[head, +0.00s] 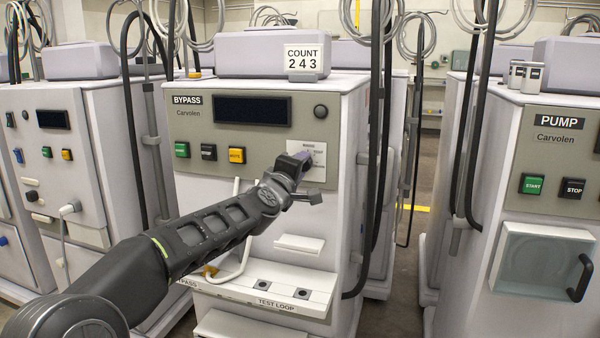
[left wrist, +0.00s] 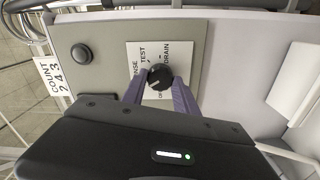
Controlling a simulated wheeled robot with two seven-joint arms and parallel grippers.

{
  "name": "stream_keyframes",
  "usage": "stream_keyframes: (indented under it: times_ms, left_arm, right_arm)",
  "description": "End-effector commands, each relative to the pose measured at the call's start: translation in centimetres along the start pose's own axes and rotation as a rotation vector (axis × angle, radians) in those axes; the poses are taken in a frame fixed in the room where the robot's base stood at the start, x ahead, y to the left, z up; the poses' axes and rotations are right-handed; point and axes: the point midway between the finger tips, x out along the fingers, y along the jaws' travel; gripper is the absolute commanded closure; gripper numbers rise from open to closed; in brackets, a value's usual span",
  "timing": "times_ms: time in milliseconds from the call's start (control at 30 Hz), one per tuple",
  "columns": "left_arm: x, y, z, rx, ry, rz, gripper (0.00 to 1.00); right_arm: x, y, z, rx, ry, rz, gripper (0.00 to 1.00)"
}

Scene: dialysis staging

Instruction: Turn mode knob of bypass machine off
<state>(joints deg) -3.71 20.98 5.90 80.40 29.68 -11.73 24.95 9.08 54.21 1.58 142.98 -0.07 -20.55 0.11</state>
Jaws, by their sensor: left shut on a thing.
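The bypass machine (head: 190,126) stands in the middle of the head view, with a dark display and a row of green, black and yellow buttons. Its mode knob is hidden behind my left gripper (head: 304,158) in the head view. In the left wrist view the black round mode knob (left wrist: 159,77) sits on a white label plate with words including TEST and DRAIN. My left gripper's purple fingers (left wrist: 160,92) are on either side of the knob and shut on it. The knob's exact pointer setting is hard to read. My right gripper is not in view.
A COUNT 243 sign (head: 303,62) stands on top of the bypass machine. A PUMP machine (head: 520,230) stands at the right, across a floor gap.

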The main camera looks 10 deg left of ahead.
Motion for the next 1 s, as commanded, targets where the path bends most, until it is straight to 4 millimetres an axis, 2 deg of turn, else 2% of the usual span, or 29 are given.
stream_keyframes:
  times_ms: [700, 1000]
  left_arm:
    - [0.0, -0.3, 0.0, -0.678, 0.0, -0.001, 1.0]
    - [0.0, -0.3, 0.1, -0.915, 0.0, -0.001, 1.0]
  right_arm:
    - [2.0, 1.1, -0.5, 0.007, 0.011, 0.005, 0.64]
    - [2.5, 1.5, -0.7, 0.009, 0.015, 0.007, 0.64]
